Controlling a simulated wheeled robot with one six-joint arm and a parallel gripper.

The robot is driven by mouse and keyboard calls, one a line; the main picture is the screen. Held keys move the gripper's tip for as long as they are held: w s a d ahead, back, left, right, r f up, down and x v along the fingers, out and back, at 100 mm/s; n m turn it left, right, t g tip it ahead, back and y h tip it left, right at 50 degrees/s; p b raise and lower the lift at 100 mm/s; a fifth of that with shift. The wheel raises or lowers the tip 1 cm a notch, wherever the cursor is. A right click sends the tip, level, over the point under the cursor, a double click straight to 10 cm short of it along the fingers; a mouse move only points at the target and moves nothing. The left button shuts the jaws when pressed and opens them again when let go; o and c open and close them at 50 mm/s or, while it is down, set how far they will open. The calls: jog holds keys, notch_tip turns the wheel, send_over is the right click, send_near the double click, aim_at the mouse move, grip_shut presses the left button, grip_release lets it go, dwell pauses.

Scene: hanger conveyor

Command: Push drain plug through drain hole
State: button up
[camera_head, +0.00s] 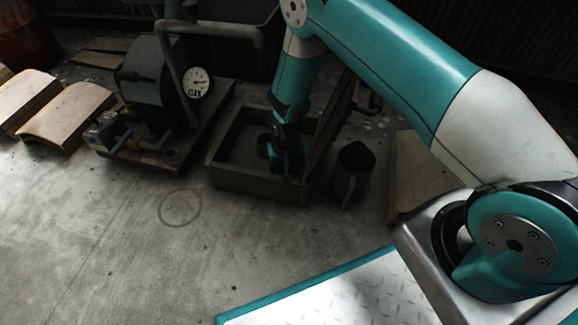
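My gripper (289,160) points down into a grey rectangular basin (232,182) on the floor. It is near the basin's right side. The gripper is dark and small, and its fingers cannot be made out, so I cannot tell if it is open or shut. A small dark rounded shape (263,146) shows just left of the gripper; I cannot tell what it is. I cannot make out the drain plug or the drain hole; the gripper and shadow cover part of the basin's inside.
A metal jug (352,176) stands right of the basin. A dark board (330,125) leans at its right side. Left is a pump machine (150,85) with a pressure gauge (196,83). Curved wooden pieces (66,115) lie far left. The concrete floor (120,235) in front is clear.

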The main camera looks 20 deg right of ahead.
notch_tip(320, 180, up, 12)
jog(key=p, duration=0.7)
